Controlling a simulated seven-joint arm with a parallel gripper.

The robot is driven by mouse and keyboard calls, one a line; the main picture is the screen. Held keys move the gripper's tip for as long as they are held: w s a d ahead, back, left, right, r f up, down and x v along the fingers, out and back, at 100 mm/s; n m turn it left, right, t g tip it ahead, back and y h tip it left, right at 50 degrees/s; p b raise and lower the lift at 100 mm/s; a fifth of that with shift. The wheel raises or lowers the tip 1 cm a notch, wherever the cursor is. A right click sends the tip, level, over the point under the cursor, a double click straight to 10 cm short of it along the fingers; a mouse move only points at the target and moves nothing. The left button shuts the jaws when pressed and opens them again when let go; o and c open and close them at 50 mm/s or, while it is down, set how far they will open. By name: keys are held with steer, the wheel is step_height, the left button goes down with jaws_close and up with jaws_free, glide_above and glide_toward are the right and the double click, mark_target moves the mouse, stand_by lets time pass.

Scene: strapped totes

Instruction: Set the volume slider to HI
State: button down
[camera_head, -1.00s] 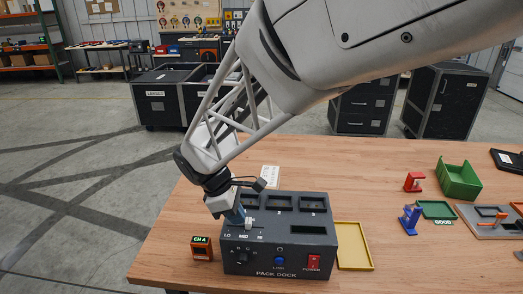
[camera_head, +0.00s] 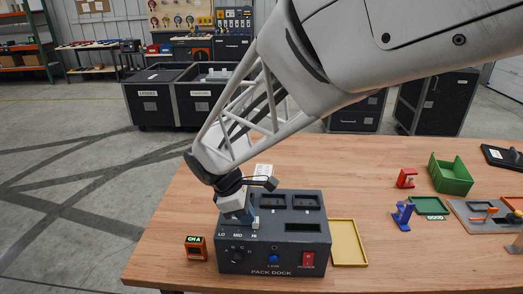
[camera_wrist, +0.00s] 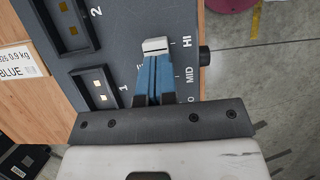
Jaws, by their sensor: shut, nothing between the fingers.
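The dark grey PACK DOCK (camera_head: 300,262) stands on the wooden table. Its volume slider has the labels LO, MID and HI. The pale slider knob (camera_head: 255,223) stands at the HI label; it also shows in the wrist view (camera_wrist: 155,46), level with the HI lettering. My gripper (camera_head: 244,216) is shut and empty, low over the slider track on the LO side of the knob. In the wrist view its blue fingers (camera_wrist: 154,66) end right at the knob and seem to touch it. The fingers hide part of the track.
An orange CH A display (camera_head: 196,247) stands left of the dock. A yellow tray (camera_head: 348,262) lies to its right. A rotary knob (camera_head: 237,257), a blue button (camera_head: 273,258) and a red switch (camera_head: 308,259) sit on the dock's front. Green, red and blue items stand farther right.

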steer(key=shift+a+f, duration=0.1)
steer(key=shift+a, duration=0.85)
steer(key=a, duration=0.1)
steer(key=a+r, duration=0.1)
steer(key=shift+a+r, duration=0.1)
steer(key=shift+a, duration=0.25)
steer(key=v, duration=0.9)
steer(key=shift+d, duration=0.1)
steer(key=a, duration=0.4)
steer(key=shift+w+a, duration=0.15)
steer(key=shift+a, duration=0.25)
